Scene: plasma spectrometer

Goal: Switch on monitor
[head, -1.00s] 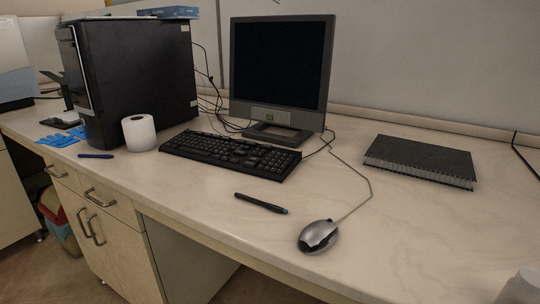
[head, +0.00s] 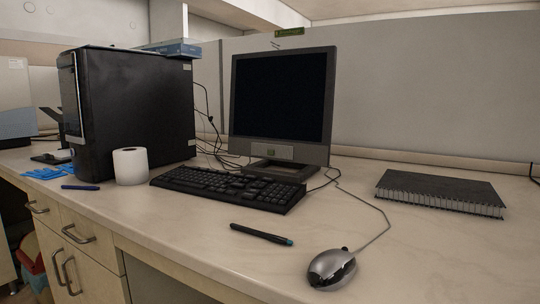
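The monitor (head: 281,97) stands upright at the back middle of the desk, behind the keyboard. Its screen is dark. A lighter panel (head: 270,151) sits in the lower middle of its bezel; any button there is too small to make out. Neither of my grippers is in view.
A keyboard (head: 228,188) lies in front of the monitor. A black computer tower (head: 135,108) and a white paper roll (head: 130,166) stand to the left. A pen (head: 261,234), a mouse (head: 332,268) and a spiral notebook (head: 440,192) lie on the desk (head: 200,240).

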